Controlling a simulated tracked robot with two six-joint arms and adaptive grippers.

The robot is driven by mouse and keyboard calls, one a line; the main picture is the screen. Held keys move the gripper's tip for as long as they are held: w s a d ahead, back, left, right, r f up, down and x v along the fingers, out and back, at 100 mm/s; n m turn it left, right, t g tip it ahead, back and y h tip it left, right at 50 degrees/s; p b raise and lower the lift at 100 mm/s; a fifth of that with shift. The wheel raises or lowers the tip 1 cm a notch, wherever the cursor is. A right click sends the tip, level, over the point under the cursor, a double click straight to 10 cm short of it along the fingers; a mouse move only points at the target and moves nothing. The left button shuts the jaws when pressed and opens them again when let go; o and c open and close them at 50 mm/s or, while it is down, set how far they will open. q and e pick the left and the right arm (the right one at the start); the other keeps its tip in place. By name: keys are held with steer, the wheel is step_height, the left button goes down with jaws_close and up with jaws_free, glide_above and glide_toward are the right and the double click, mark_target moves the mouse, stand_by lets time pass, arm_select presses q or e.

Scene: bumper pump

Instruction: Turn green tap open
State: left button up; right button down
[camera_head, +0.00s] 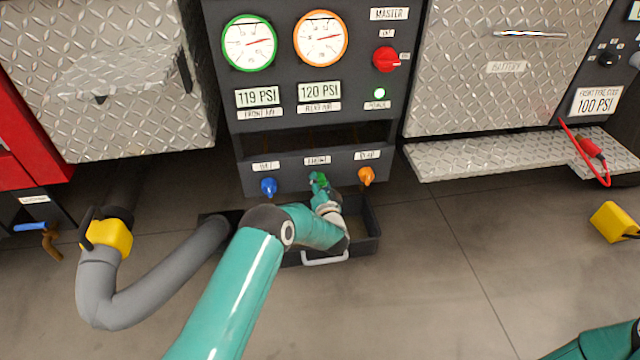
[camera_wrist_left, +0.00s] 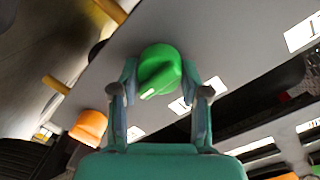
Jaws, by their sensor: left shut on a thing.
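The green tap (camera_head: 318,179) sits on the lower grey panel, under a small label, between the blue tap (camera_head: 268,187) and the orange tap (camera_head: 367,175). My left gripper (camera_head: 324,192) is at the green tap, and my forearm partly covers it in the head view. In the left wrist view the green tap (camera_wrist_left: 160,70) is between the two fingers of my left gripper (camera_wrist_left: 159,78), which is shut on it. A pale mark on the tap's face points down and left. The right gripper is not in view.
Gauges (camera_head: 248,43) and pressure displays are above. A black drawer tray (camera_head: 362,215) with a light handle is below the taps. A grey hose (camera_head: 165,279) with a yellow end lies to the left. Open floor is to the right.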

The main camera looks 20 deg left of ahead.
arm_select(q)
steer(key=o, duration=1.1)
steer(key=shift+f, duration=0.1)
steer(key=shift+o, duration=0.2)
steer(key=shift+s+d, duration=0.1)
steer(key=shift+d, duration=0.05)
steer(key=v, duration=1.1)
steer(key=shift+s, duration=0.35)
steer(key=shift+d, duration=0.15)
